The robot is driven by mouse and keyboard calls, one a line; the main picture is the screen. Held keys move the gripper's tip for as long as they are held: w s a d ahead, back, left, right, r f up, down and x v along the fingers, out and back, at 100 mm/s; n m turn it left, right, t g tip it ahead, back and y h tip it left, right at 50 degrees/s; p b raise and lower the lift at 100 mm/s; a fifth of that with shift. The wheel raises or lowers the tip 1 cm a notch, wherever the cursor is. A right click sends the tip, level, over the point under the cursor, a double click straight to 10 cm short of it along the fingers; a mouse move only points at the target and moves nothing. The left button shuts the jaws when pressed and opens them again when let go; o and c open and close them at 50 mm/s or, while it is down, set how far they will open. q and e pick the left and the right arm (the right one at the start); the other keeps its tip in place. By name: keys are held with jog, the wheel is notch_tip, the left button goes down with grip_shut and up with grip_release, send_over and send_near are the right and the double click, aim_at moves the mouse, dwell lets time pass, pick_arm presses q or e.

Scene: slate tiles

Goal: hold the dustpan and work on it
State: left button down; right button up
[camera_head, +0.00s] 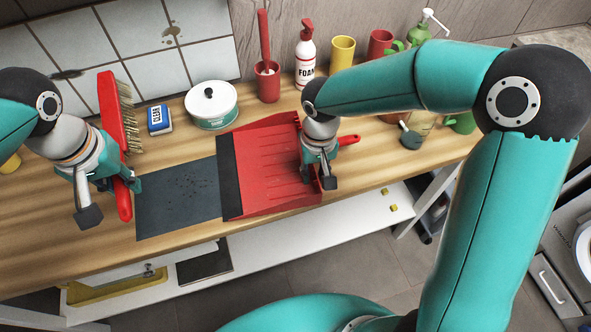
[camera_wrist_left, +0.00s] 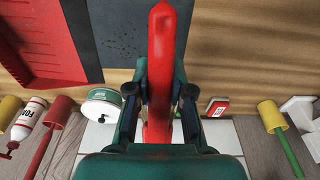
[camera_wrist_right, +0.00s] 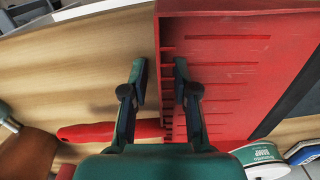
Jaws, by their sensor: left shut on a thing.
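A red dustpan (camera_head: 265,165) with a dark front lip lies on the wooden counter, its mouth facing left and its handle (camera_head: 349,140) pointing right. In the right wrist view the dustpan (camera_wrist_right: 225,75) fills the upper right. My right gripper (camera_head: 325,180) is at its rear wall; in its wrist view the fingers (camera_wrist_right: 160,80) stand apart, one on each side of that wall. My left gripper (camera_head: 112,200) is shut on the handle of a red brush (camera_head: 113,110), also in its wrist view (camera_wrist_left: 161,60). Dark specks lie on a slate mat (camera_head: 160,215).
Behind are a blue-and-white box (camera_head: 159,119), a white-lidded pot (camera_head: 212,105), a red holder (camera_head: 268,85), a foam bottle (camera_head: 305,60) and several cups. The counter's front edge runs close below the mat, above a white shelf (camera_head: 280,233).

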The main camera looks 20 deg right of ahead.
grip_shut()
pick_arm(q)
jog(key=s+a+f+g, duration=0.1)
jog(key=f, duration=0.1)
jog(key=s+f+g, duration=0.1)
jog(key=f+g, duration=0.1)
jog(key=f, duration=0.1)
jog(key=s+a+f+m+g, duration=0.1)
jog(key=f, duration=0.2)
jog(key=shift+s+a+g, duration=0.1)
jog(key=shift+a+g, duration=0.2)
jog(key=shift+a, duration=0.05)
jog(key=shift+w+x, duration=0.2)
jog(key=shift+x, duration=0.65)
jog(key=shift+w+x, duration=0.2)
jog(key=shift+x, duration=0.7)
